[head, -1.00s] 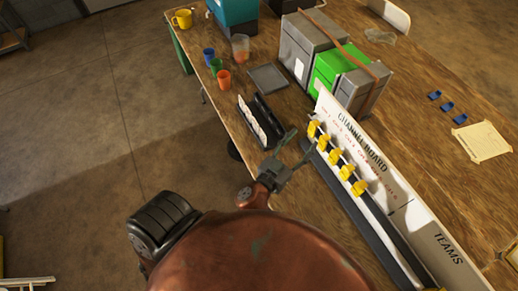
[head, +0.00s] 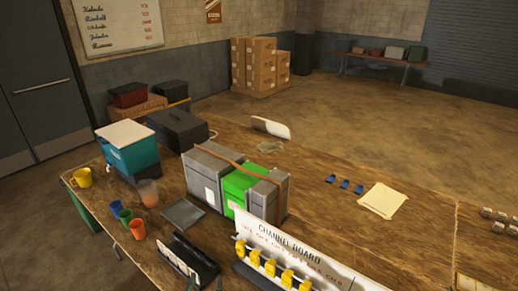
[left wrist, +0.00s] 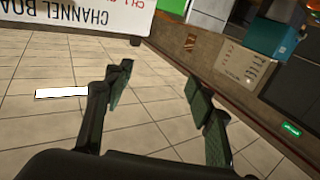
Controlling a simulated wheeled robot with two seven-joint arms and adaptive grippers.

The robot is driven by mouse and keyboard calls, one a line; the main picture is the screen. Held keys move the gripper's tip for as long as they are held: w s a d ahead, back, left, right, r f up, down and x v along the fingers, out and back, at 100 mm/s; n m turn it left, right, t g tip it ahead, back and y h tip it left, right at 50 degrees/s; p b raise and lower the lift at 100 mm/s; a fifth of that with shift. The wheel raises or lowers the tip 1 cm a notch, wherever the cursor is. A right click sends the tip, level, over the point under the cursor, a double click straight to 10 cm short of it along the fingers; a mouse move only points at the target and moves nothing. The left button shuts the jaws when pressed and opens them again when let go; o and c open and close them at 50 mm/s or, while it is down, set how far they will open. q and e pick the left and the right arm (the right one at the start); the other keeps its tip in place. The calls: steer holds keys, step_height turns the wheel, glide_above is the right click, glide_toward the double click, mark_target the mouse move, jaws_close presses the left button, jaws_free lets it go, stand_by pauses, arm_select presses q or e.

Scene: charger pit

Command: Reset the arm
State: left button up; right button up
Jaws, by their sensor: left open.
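My left gripper (left wrist: 158,95) is open in the left wrist view, with nothing between its two dark fingers. Tiled floor shows behind the fingers. In the head view only small dark tips of the left gripper (head: 204,284) show at the bottom edge, beside the black charger rack (head: 188,256). The rest of the left arm is below the picture. The white channel board (head: 300,256) with yellow clips stands to the right of these tips; it also shows upside down in the left wrist view (left wrist: 70,12). My right gripper is in neither view.
The wooden table (head: 370,225) carries a green and grey case (head: 238,187), a grey tray (head: 182,213), coloured cups (head: 137,229), a teal cooler (head: 130,155) and paper (head: 382,200). Boxes (head: 262,62) stand far behind.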

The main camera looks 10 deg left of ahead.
arm_select(q)
steer(key=s+a+f+n+g+y, duration=0.1)
steer(key=s+a+f+g+y, duration=0.1)
steer(key=s+a+f+g, duration=0.5)
steer(key=s+a+f+n+g+y, duration=0.15)
steer(key=s+a+f, duration=0.25)
steer(key=a+f, duration=0.6)
steer(key=s+d+f+m+g+h, duration=0.3)
steer(key=s+f+g, duration=0.3)
steer(key=s+f, duration=0.4)
steer(key=s+d+f+g, duration=0.1)
steer(key=s+f, duration=0.2)
steer(key=f, duration=1.4)
steer(key=s+d+f+g, duration=0.1)
steer(key=s+f, duration=0.2)
steer(key=f, duration=1.3)
steer(key=s+f+m, duration=0.1)
steer(key=s+f, duration=1.2)
steer(key=s, duration=0.3)
steer(key=shift+s+a+g+h, duration=0.2)
steer(key=shift+s+g+h, duration=0.1)
steer(key=shift+g+h, duration=0.05)
steer(key=shift+c, duration=0.2)
